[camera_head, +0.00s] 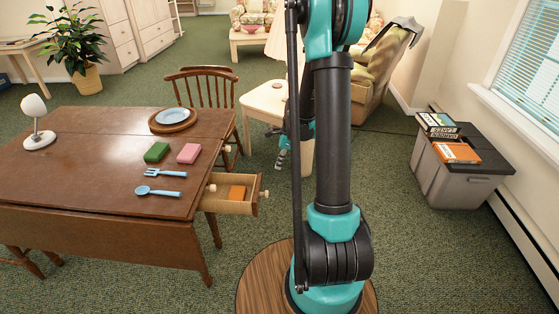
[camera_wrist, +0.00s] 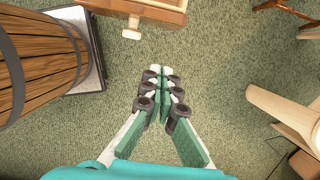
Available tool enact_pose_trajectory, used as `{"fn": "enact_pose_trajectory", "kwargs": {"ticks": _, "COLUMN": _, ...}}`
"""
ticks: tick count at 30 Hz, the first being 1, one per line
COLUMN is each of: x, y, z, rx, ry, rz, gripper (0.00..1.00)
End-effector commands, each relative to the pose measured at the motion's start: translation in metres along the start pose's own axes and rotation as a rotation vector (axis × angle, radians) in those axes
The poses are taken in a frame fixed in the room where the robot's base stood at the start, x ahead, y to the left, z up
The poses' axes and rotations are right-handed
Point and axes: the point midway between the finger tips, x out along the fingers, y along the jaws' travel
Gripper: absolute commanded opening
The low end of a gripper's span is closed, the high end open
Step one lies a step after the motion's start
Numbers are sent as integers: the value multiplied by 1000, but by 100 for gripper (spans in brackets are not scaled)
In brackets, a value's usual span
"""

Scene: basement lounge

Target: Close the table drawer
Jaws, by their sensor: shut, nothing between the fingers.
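The wooden table (camera_head: 95,170) stands at the left with its drawer (camera_head: 230,205) pulled out of its right end. My gripper (camera_wrist: 161,72) is shut and empty, over the carpet, apart from the drawer and below and right of the knob. In the head view my gripper (camera_head: 281,158) is partly hidden behind my arm, beyond the drawer.
A wooden chair (camera_head: 205,88) and a pale side table (camera_head: 264,99) stand behind. Carpet before the drawer is clear.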

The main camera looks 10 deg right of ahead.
Motion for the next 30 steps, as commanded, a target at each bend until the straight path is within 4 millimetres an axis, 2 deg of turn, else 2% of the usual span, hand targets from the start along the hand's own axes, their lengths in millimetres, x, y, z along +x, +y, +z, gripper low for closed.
{"fn": "enact_pose_trajectory", "kwargs": {"ticks": 6, "x": 36, "y": 0, "z": 0, "rx": -2, "ry": 0, "rz": 0, "gripper": 0}}
{"fn": "enact_pose_trajectory", "kwargs": {"ticks": 12, "x": 62, "y": 0, "z": 4, "rx": -4, "ry": 0, "rz": 0, "gripper": 0}}
{"fn": "enact_pose_trajectory", "kwargs": {"ticks": 19, "x": 68, "y": 0, "z": 32, "rx": -3, "ry": 0, "rz": 0, "gripper": 0}}
{"fn": "enact_pose_trajectory", "kwargs": {"ticks": 30, "x": 69, "y": 0, "z": 39, "rx": -1, "ry": 0, "rz": -1, "gripper": 0}}
